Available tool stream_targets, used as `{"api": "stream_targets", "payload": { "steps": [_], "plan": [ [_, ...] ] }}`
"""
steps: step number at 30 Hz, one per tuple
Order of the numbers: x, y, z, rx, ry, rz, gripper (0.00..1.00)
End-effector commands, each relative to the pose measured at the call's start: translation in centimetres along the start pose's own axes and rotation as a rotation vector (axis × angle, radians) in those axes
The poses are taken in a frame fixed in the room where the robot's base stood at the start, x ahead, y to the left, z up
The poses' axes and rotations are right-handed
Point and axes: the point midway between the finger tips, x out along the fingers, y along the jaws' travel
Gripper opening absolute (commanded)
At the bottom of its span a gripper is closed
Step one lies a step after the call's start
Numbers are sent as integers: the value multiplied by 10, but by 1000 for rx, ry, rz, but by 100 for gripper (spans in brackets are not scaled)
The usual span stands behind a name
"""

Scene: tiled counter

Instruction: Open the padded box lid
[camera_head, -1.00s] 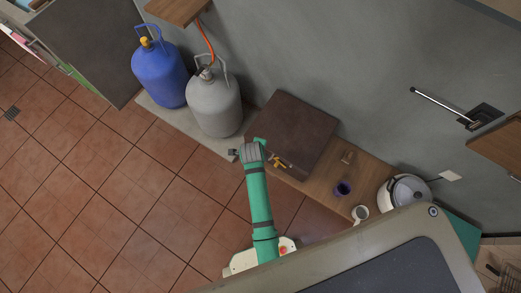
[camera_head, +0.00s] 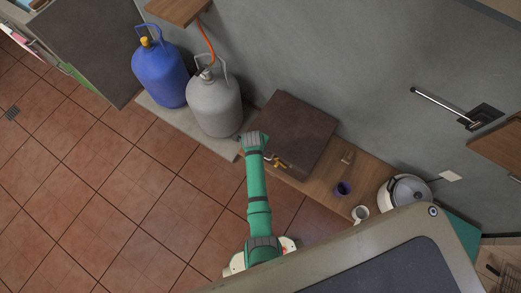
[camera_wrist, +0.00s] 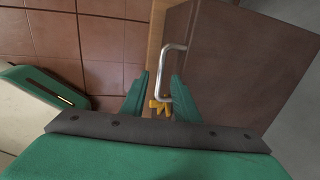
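The padded box (camera_head: 297,131) is a dark brown box on the wooden counter, with its lid down. It also fills the upper right of the wrist view (camera_wrist: 235,55). A silver bar handle (camera_wrist: 168,70) shows on its near side in the wrist view. My gripper (camera_wrist: 160,97) is open, its two green fingers apart, with the handle ahead between and just beyond the tips. I see no contact with it. In the head view my arm's end covers the box's left front corner and the fingers cannot be made out.
A small yellow thing (camera_wrist: 160,107) shows between my fingers, and by the box's front (camera_head: 280,163). A grey gas bottle (camera_head: 214,104) and a blue one (camera_head: 160,72) stand left of the box. A dark cup (camera_head: 343,188), white mug (camera_head: 360,212) and pot (camera_head: 408,190) stand right.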

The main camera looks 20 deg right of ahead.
Motion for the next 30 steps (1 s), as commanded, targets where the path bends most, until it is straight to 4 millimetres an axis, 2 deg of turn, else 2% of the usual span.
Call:
{"api": "stream_targets", "payload": {
  "steps": [6,14,18,26,30],
  "plan": [
    [12,0,0,0,0,0,28],
    [13,0,0,0,0,0,28],
    [13,0,0,0,0,0,0],
    [11,-2,0,1,-1,-2,0],
    [1,-12,2,9,-1,-4,0]
  ]
}}
